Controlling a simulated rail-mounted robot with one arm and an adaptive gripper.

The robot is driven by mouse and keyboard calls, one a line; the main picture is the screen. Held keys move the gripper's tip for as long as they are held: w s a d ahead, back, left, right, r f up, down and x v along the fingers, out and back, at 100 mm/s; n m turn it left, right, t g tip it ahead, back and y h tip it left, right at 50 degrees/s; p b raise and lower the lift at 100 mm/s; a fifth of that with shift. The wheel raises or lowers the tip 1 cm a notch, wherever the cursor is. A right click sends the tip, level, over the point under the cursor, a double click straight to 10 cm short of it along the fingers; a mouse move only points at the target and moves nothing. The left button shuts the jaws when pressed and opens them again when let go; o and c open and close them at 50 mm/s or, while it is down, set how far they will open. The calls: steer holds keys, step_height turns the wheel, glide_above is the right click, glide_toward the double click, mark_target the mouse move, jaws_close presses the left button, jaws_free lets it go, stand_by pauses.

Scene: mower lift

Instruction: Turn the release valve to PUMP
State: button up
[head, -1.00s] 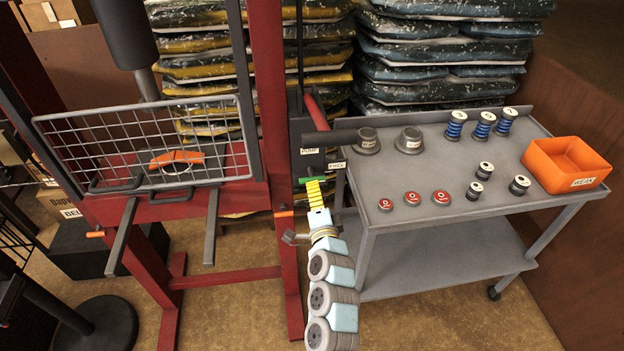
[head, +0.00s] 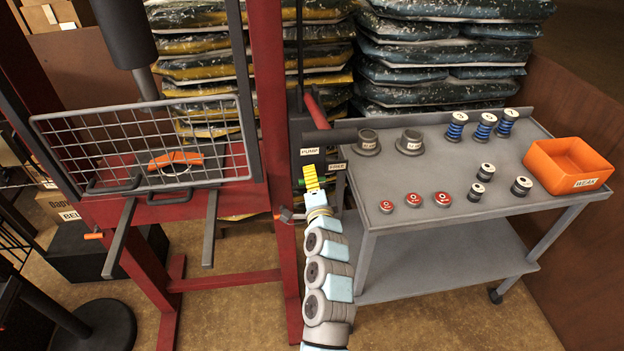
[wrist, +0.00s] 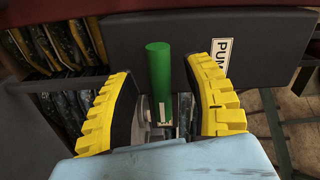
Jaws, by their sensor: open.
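The release valve's green handle (wrist: 159,80) stands between my gripper's two yellow fingers (wrist: 165,102) in the wrist view, with visible gaps on both sides. The fingers are open and grip nothing. In the head view my gripper (head: 312,177) is in front of the valve at the red press frame, and only a sliver of green shows beside it. A PUMP label (head: 310,151) sits on the dark pump block just above the gripper. It shows cut off in the wrist view (wrist: 223,58). A second label, seemingly FREE (head: 337,167), is to the right.
The red frame post (head: 272,150) stands close left of my gripper. The grey cart (head: 470,235) stands close on the right, holding springs, red-topped parts and an orange bin (head: 567,165). A wire guard (head: 150,150) is on the press at left. Stacked bags stand behind.

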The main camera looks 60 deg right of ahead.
steer(key=shift+r, duration=0.1)
jaws_close()
steer(key=shift+n, duration=0.3)
steer(key=n+p, duration=0.2)
steer(key=shift+r+n, duration=0.25)
steer(key=shift+n, duration=0.05)
steer(key=n+p, duration=0.2)
steer(key=shift+r+n, duration=0.1)
steer(key=shift+n, duration=0.3)
steer(key=n+p, duration=0.3)
steer(key=n, duration=0.5)
steer(key=shift+w+p, duration=0.1)
steer(key=shift+p, duration=0.2)
steer(key=shift+n+b, duration=0.35)
steer(key=shift+n, duration=1.55)
steer(key=shift+f, duration=0.2)
